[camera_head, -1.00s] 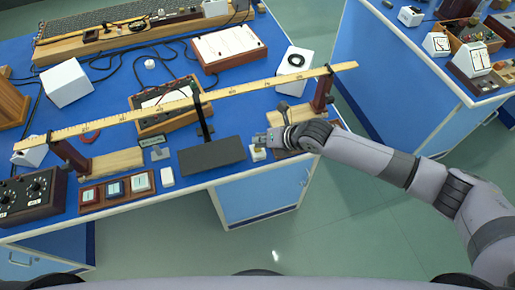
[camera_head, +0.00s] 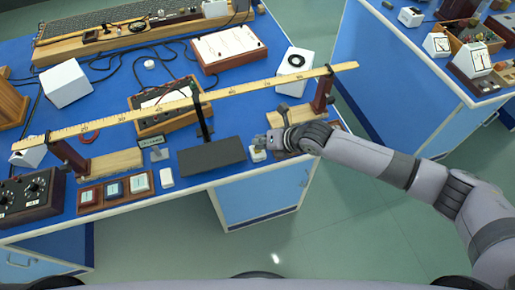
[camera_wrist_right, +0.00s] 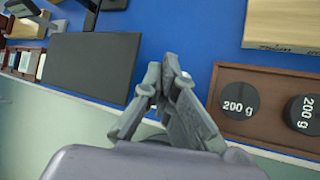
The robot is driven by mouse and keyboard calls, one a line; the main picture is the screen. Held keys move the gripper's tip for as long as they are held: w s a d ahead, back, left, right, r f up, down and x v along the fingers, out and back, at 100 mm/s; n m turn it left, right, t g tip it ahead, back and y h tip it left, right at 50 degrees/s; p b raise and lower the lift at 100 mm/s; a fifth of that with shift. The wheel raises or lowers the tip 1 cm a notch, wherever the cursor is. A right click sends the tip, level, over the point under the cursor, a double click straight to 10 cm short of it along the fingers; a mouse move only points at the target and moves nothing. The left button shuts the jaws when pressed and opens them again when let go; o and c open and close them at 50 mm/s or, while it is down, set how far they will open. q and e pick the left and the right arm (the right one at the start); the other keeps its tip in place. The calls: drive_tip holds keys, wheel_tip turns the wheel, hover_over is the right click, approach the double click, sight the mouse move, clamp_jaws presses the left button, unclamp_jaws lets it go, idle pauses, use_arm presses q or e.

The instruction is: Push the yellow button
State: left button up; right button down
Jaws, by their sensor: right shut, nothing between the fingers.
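A small pale block with a yellowish top (camera_head: 258,155), which looks like the yellow button, sits near the front edge of the blue bench in the head view. My right gripper (camera_head: 267,143) is just above and beside it, fingers shut and empty. I cannot tell whether the fingertips touch it. In the right wrist view, the shut fingers (camera_wrist_right: 165,75) point to the bench, and a small pale patch shows behind their tips; the button is mostly hidden there. My left gripper is not in view.
A dark grey plate (camera_head: 211,155) lies to the left of the button. A wooden tray with 200 g weights (camera_wrist_right: 268,125) is close on the right. A long yellow ruler (camera_head: 240,90) on stands spans the bench behind the gripper.

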drive_tip(key=shift+f, duration=0.2)
idle(0.3)
drive_tip(key=shift+s+r+p, duration=0.1)
drive_tip(key=shift+r+p, duration=0.5)
drive_tip(key=shift+r, duration=0.3)
drive_tip(key=shift+r, duration=0.1)
wheel_tip(320, 180, up, 5)
drive_tip(key=p, duration=0.4)
idle(0.5)
